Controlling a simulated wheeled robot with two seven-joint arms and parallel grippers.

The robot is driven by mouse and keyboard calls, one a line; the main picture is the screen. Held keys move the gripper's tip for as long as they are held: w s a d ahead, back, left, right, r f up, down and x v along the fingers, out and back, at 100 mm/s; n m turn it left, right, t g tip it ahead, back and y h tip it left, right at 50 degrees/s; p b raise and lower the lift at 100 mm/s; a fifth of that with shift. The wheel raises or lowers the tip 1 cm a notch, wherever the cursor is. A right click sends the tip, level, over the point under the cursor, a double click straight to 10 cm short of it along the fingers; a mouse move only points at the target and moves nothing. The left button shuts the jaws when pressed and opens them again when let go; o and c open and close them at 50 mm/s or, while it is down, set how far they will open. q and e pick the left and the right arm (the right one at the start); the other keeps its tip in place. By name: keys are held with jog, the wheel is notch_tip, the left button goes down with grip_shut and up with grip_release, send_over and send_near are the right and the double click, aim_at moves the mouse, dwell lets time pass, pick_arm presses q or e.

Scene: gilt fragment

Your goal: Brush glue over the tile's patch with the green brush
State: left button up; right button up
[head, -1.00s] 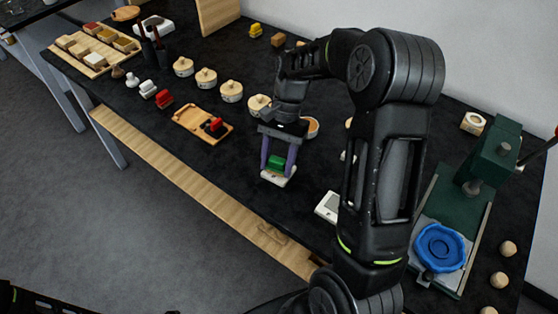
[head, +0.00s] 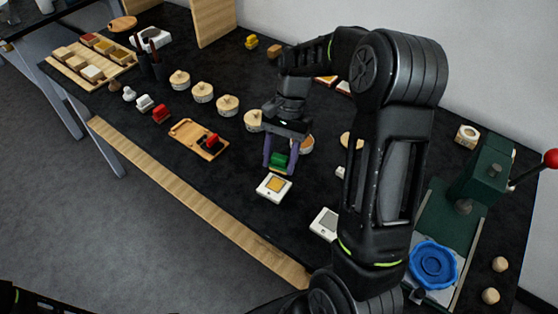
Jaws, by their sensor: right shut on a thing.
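A white square tile (head: 262,190) with a yellow-orange patch lies on the black table, just in front of my right gripper (head: 279,168). My right gripper points down and is shut on the green brush (head: 278,160). The brush is at the tile's far side, and its lower end is too small to tell whether it touches the tile. A second white tile (head: 325,222) with a grey patch lies nearer, partly hidden by my right arm. An orange-rimmed round dish (head: 308,144) shows partly behind the right gripper. My left gripper is out of view.
Lidded round pots (head: 202,92) stand in a row left of the gripper. A wooden tray (head: 185,130) holds a red-and-black tool. A green press (head: 487,175) and a blue dish (head: 433,265) stand at right. The table's wooden front edge (head: 190,182) runs diagonally.

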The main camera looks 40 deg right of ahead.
jog(key=shift+r+p, duration=1.2)
jog(key=shift+r, duration=0.6)
jog(key=shift+a, duration=0.1)
